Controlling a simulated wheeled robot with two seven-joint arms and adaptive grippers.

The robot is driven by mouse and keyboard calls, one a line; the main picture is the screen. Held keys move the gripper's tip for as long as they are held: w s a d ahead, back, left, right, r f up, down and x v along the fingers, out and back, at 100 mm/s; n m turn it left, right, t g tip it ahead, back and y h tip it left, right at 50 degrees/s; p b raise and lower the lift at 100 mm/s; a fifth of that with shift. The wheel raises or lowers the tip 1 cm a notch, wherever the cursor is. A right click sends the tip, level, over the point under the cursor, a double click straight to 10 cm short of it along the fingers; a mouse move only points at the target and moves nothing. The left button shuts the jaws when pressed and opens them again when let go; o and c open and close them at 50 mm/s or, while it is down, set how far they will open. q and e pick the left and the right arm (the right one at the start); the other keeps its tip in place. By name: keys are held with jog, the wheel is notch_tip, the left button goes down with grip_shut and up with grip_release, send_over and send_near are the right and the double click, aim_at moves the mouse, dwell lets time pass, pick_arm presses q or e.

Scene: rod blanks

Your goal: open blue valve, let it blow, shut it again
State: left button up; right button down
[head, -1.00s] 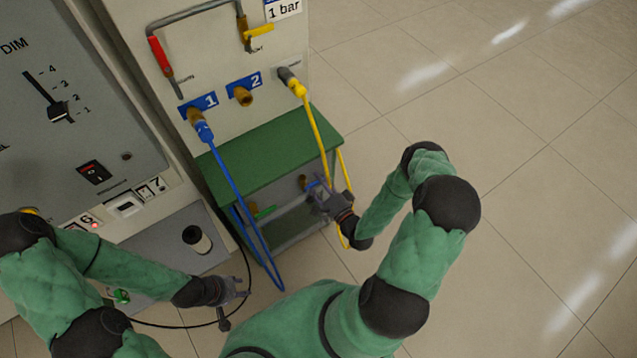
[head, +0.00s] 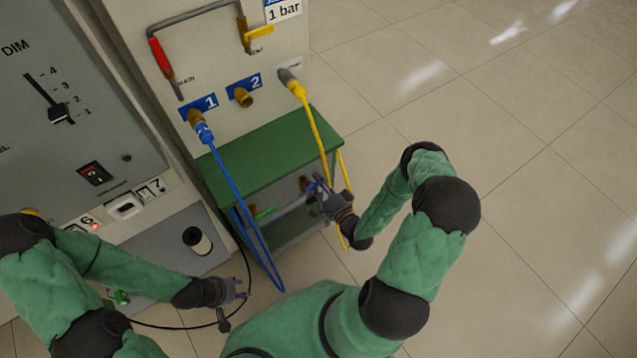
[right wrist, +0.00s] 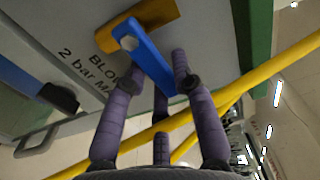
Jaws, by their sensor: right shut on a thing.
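The blue valve handle (right wrist: 148,60) sits on a brass valve body (right wrist: 152,22) under the green-topped stand, beside a partly hidden label reading "2 bar". In the right wrist view the handle lies between the purple fingers of my right gripper (right wrist: 160,85), which is shut on it. The handle slants away from the brass body. In the head view my right gripper (head: 322,195) is at the right side of the stand, and its fingers largely hide the handle. My left gripper (head: 243,289) is empty, fingers apart, low at the left of the stand.
A yellow hose (head: 317,130) hangs close to my right gripper and crosses the wrist view. A blue hose (head: 230,175) hangs left. The green stand top (head: 265,155) is above. A green handle (head: 265,212) is farther left. Floor on the right is clear.

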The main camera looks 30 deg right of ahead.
aim_at(301, 173)
jog(key=r+n, duration=0.1)
jog(key=n, duration=0.3)
jog(key=shift+a+r+p, duration=0.15)
jog(key=shift+r+p, duration=0.2)
jog(key=shift+p, duration=0.05)
jog(key=n, duration=0.1)
jog(key=r+n, duration=0.1)
jog(key=n, duration=0.1)
jog(key=a+n, duration=0.1)
jog(key=shift+r+n, duration=0.25)
jog(key=shift+n, duration=0.05)
jog(key=n, duration=0.2)
jog(key=a+r+n, duration=0.1)
jog(key=n, duration=0.1)
jog(key=shift+s+a+n+p, duration=0.1)
jog(key=shift+n+p, duration=0.2)
jog(key=shift+s+a+r+n, duration=0.1)
jog(key=shift+a+n, duration=0.3)
jog(key=shift+n, duration=0.55)
jog(key=shift+a+r+n, duration=0.1)
jog(key=shift+a+n, duration=0.25)
jog(key=shift+n, duration=0.6)
jog(key=c, duration=1)
grip_release()
